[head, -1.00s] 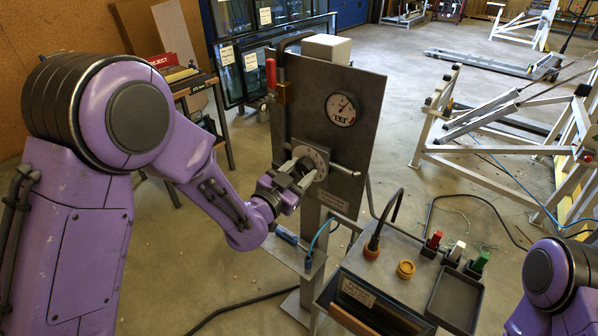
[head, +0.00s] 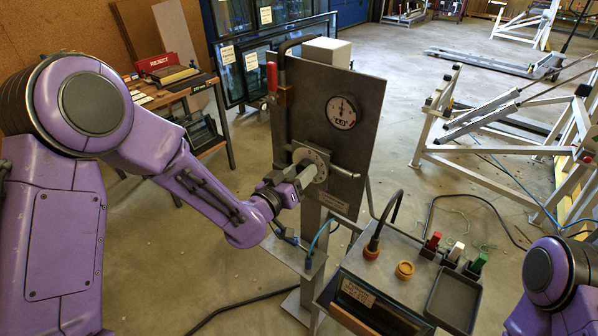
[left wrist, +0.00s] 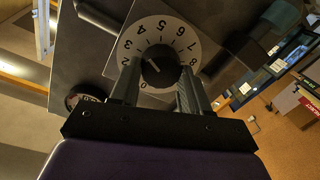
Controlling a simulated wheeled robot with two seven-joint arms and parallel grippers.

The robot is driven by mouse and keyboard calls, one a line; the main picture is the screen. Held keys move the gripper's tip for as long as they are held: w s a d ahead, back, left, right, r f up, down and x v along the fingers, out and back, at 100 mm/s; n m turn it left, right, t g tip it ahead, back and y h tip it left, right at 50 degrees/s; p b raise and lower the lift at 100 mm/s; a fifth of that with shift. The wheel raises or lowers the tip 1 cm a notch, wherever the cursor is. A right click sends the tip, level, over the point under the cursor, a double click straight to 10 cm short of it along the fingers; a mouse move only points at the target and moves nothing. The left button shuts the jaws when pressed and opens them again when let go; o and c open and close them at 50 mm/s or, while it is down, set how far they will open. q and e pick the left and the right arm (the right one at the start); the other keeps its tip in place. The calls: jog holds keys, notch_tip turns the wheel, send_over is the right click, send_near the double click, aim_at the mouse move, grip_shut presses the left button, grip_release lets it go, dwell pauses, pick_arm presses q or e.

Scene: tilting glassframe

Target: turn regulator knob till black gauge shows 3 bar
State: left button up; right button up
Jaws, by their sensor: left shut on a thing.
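The regulator knob (left wrist: 160,68) is black and sits in the middle of a white dial (left wrist: 182,30) numbered around its rim. My left gripper (left wrist: 156,85) is shut on the knob, with one finger on each side of it. In the head view the left gripper (head: 299,179) reaches the dial (head: 319,158) from the left and hides the knob. The round gauge (head: 342,110) has a white face and dark rim above the dial; its small readout seems to show 4.0, though it is small. My right gripper is out of view.
A table (head: 180,92) stands behind my left arm.

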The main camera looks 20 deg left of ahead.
pick_arm(q)
jog(key=shift+a+n, duration=0.1)
jog(key=shift+n, duration=2)
jog(key=o, duration=1.1)
jog(key=shift+c, duration=0.2)
